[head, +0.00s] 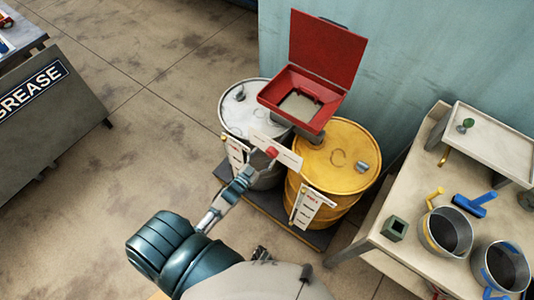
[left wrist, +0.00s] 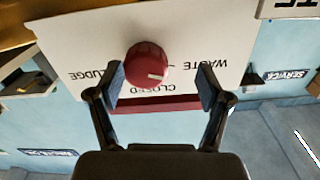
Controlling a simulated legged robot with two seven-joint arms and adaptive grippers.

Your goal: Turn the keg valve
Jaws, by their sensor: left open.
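The red valve knob (head: 271,152) is on a white plate between two drums, below a red open-lidded funnel box (head: 309,85). In the left wrist view, the knob (left wrist: 147,64) has a white mark on its lower half. The white plate (left wrist: 85,45) appears upside down, with "CLOSED", "WASTE" and a partly hidden word ending "UDGE". My left gripper (left wrist: 161,86) is open, with one finger on each side of the knob and visible gaps between. In the head view my left gripper (head: 250,172) reaches up to the plate. My right gripper is not in view.
A white-topped drum (head: 240,98) and a yellow drum (head: 340,165) stand on a dark pallet (head: 318,238). A table (head: 385,235) with metal buckets (head: 445,232) stands right. A "GREASE" panel (head: 45,120) is at left. A blue-green wall is behind; floor at left is clear.

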